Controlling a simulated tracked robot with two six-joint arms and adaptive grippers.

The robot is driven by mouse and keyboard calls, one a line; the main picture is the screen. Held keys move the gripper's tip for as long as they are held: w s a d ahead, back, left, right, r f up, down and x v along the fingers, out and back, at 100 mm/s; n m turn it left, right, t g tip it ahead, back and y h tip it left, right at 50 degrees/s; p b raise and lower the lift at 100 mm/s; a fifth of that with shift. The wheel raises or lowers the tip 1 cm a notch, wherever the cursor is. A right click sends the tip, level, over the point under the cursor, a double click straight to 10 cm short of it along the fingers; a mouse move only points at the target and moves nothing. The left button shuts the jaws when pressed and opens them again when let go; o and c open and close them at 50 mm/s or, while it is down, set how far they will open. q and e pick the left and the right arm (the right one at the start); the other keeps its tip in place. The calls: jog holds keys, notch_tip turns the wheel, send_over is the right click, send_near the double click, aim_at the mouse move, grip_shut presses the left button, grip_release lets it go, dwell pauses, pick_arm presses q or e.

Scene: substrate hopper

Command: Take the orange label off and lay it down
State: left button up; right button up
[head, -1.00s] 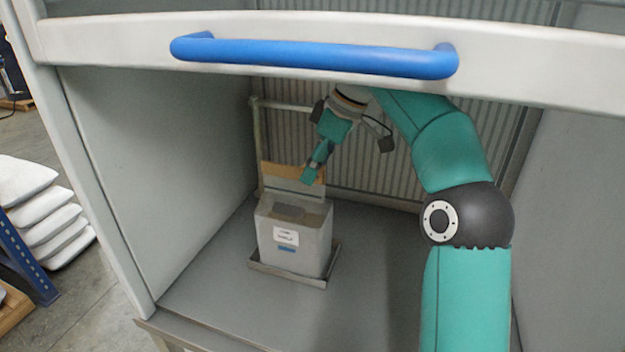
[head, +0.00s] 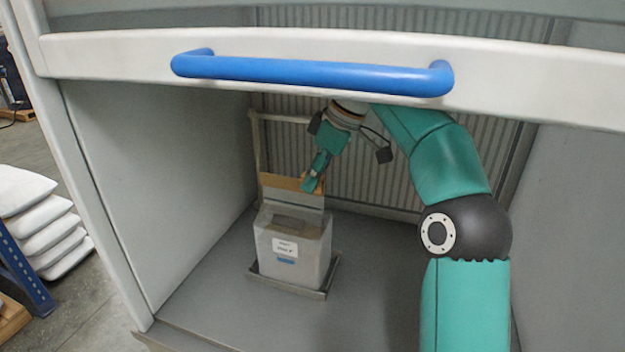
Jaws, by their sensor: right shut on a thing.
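The orange label (head: 279,182) is a flat orange-tan strip along the top of a pale upright panel, behind the mouth of a grey container (head: 308,248). My right gripper (head: 311,184) reaches down from above and is shut on the strip near its right end. The fingers cover part of the strip there, and the strip still appears against the panel. The container has a white printed tag and a small blue mark on its front. My left gripper is not in view.
The container stands on a shallow metal tray (head: 325,290) inside a grey cabinet. A white sash with a blue handle (head: 310,76) crosses above my right arm. The cabinet floor (head: 215,300) is clear around the tray. White sacks (head: 45,225) are stacked outside at left.

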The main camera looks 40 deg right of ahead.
notch_tip(320, 180, up, 9)
jog(key=p, duration=0.6)
notch_tip(320, 180, up, 8)
jog(key=p, duration=0.8)
jog(key=shift+d+f, duration=0.25)
jog(key=shift+w, duration=0.1)
